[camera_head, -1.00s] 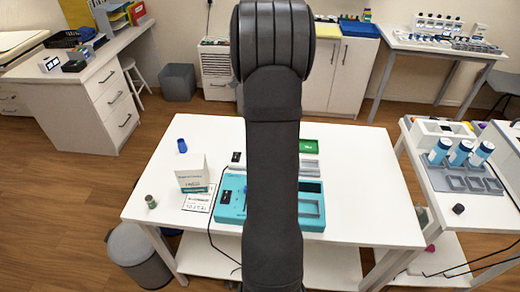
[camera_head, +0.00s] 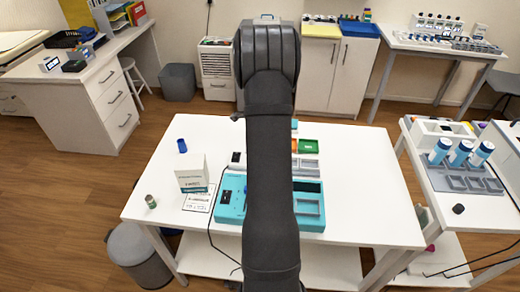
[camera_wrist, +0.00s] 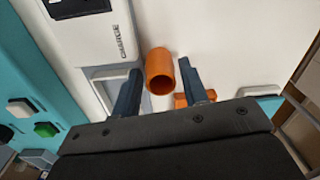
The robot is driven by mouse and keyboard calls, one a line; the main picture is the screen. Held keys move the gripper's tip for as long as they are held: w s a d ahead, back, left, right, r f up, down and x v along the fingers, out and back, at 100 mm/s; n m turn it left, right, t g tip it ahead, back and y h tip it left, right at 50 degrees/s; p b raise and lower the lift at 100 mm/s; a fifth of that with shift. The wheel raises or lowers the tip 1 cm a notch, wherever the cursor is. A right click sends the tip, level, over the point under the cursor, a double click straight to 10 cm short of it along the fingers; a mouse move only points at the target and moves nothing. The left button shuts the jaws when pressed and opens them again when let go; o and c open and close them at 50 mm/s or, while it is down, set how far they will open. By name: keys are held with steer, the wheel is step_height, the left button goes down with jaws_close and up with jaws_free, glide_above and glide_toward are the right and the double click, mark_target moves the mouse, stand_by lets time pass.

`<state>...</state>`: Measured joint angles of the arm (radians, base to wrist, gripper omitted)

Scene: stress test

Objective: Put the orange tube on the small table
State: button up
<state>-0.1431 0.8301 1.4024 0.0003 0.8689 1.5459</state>
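The orange tube (camera_wrist: 159,60) shows in the wrist view, with its round open end facing the camera. My gripper (camera_wrist: 160,68) is open. Its dark fingers are on either side of the tube, with a visible gap on each side. In the head view my arm hides the gripper; a small orange patch (camera_head: 294,146) shows beside the arm, and I cannot tell whether it is the tube. A white table (camera_head: 365,190) stands in the middle and a smaller white table (camera_head: 490,208) at the right. The small table at the right holds blue-capped tubes in a grey rack.
Another orange piece (camera_wrist: 190,99) lies near the right finger. The middle table's right part is clear.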

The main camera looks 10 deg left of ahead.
steer(key=shift+f, duration=0.1)
steer(key=c, duration=0.8)
steer(key=shift+r, duration=0.45)
steer(key=r, duration=0.2)
steer(key=d+r, duration=0.1)
steer(key=r, duration=0.1)
steer(key=shift+s, duration=0.15)
steer(key=s+d+r, duration=0.4)
steer(key=d+r, duration=0.2)
steer(key=d, duration=0.4)
steer(key=s+f+n, duration=0.1)
steer(key=n, duration=0.4)
steer(key=s+a+f+n, duration=0.1)
steer(key=n, duration=0.4)
steer(key=s+a+f+n, duration=0.1)
steer(key=f+n, duration=0.1)
steer(key=n, duration=0.4)
steer(key=shift+s+a, duration=0.2)
steer(key=shift+a, duration=0.05)
